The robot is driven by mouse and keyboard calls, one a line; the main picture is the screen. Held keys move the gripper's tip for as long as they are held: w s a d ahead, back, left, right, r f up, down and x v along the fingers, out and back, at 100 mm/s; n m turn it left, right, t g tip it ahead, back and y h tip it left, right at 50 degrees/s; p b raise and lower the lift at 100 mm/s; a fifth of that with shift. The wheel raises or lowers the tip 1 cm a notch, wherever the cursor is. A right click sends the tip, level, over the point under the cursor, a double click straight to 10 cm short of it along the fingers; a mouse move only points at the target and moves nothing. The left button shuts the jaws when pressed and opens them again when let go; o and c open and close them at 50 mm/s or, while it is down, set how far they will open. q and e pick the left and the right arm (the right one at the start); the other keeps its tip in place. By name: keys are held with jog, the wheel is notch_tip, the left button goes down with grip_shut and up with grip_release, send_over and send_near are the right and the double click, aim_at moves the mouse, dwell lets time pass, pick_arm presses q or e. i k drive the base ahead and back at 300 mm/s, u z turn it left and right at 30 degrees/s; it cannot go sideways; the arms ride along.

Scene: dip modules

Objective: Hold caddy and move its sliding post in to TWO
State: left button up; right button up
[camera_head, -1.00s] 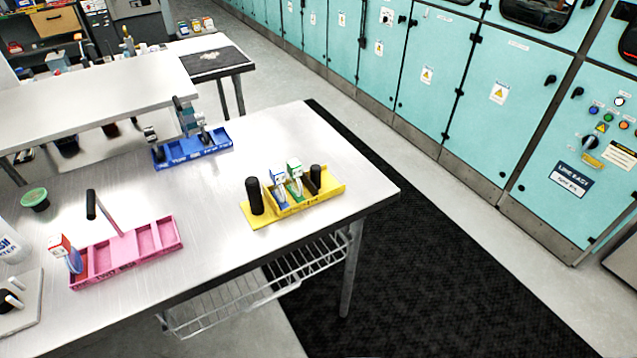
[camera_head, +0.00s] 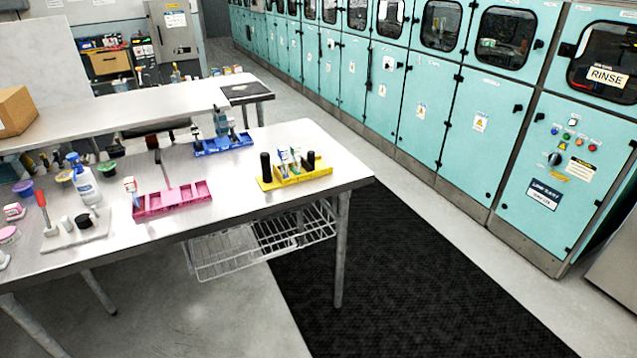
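Three caddies stand on the metal table. The pink caddy (camera_head: 172,201) is at the front left, with a dark-topped upright post (camera_head: 155,151) at its back and a small white-and-red item (camera_head: 131,188) at its left end. The yellow caddy (camera_head: 297,177) is on the right, with a black post (camera_head: 266,166) at its left, another black post (camera_head: 310,160) at its right and small bottle-like items between. The blue caddy (camera_head: 223,145) is farther back, with grey upright parts (camera_head: 221,124). Their lettering is too small to read. Neither gripper is in view.
The metal table (camera_head: 240,202) has a wire shelf (camera_head: 262,243) beneath. Bottles, tubs and a white board (camera_head: 78,232) with posts crowd its left end. A black mat (camera_head: 420,275) covers the floor on the right, before teal cabinets (camera_head: 487,115).

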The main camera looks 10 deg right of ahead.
aim_at(309, 165)
jog(key=z, duration=0.9)
jog(key=i, duration=1.45)
jog(key=u, duration=0.05)
